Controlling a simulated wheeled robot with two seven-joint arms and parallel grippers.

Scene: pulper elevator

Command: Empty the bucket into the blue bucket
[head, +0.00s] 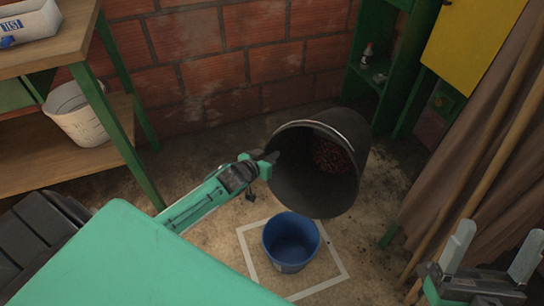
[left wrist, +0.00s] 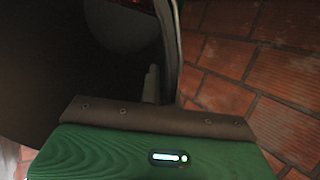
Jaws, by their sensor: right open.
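The large dark bucket (head: 350,125) is tilted over toward the front left, its mouth facing me. Red fruit (head: 332,155) lies deep inside it. My left gripper (head: 268,162) is at the left side of its rim and appears shut on it; in the left wrist view one finger shows inside the dark bucket (left wrist: 60,70), beside the rim. The blue bucket (head: 290,241) stands upright on the floor just below the dark bucket's mouth and looks empty. My right gripper (head: 495,245) is open and empty at the lower right, apart from both buckets.
A white bucket (head: 75,115) stands on the lower shelf of a wooden bench at the left. A white square outline (head: 322,287) on the floor surrounds the blue bucket. Wooden poles (head: 480,190) and a brown cloth stand at the right. A brick wall (head: 220,50) is behind.

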